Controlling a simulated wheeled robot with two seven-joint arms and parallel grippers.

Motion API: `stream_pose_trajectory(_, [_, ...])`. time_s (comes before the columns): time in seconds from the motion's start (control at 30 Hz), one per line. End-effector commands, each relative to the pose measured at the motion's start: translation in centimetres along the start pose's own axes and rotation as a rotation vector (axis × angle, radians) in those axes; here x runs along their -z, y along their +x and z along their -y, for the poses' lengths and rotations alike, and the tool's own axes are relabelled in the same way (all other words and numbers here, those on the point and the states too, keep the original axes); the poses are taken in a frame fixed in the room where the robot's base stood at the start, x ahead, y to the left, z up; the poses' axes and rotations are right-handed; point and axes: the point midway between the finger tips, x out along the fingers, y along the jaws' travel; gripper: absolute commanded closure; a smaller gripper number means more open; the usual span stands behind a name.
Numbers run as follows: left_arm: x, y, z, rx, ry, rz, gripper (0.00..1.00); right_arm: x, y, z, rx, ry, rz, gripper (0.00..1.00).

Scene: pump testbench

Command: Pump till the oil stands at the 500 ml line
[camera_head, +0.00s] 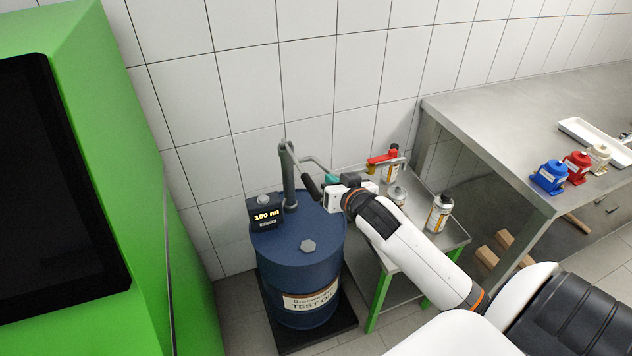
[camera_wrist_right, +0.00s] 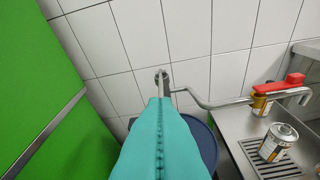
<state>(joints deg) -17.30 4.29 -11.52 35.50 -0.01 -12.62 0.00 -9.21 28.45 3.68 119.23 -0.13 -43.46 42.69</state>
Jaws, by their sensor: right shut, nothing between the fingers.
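A blue drum (camera_head: 290,255) labelled test oil stands on a dark base and carries a grey hand pump (camera_head: 289,175). A black display (camera_head: 265,213) on the drum reads 200 ml. A crank slopes from the pump top to a black grip (camera_head: 312,187). My right gripper (camera_head: 329,179) is beside the grip; its teal fingers are shut and empty, and also fill the middle of the wrist view (camera_wrist_right: 160,105). A grey outlet pipe (camera_head: 318,161) runs right to a red-handled spout (camera_head: 382,158) above a container (camera_head: 390,174). I see no oil level. My left gripper is out of view.
A small steel table (camera_head: 452,238) holds several cans, including a can in the wrist view (camera_wrist_right: 278,142). A green cabinet (camera_head: 140,190) stands at the left, with tiled wall behind.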

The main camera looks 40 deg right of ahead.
Motion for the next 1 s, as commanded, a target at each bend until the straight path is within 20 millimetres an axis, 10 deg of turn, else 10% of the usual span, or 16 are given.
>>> stream_pose_trajectory(0.5, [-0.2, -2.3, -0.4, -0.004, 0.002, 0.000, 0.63, 0.3, 8.8, 0.0, 0.001, 0.002, -0.004, 1.00])
stream_pose_trajectory(1.0, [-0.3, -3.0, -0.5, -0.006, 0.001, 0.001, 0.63, 3.9, 9.5, 0.0, -0.001, 0.000, 0.000, 1.00])
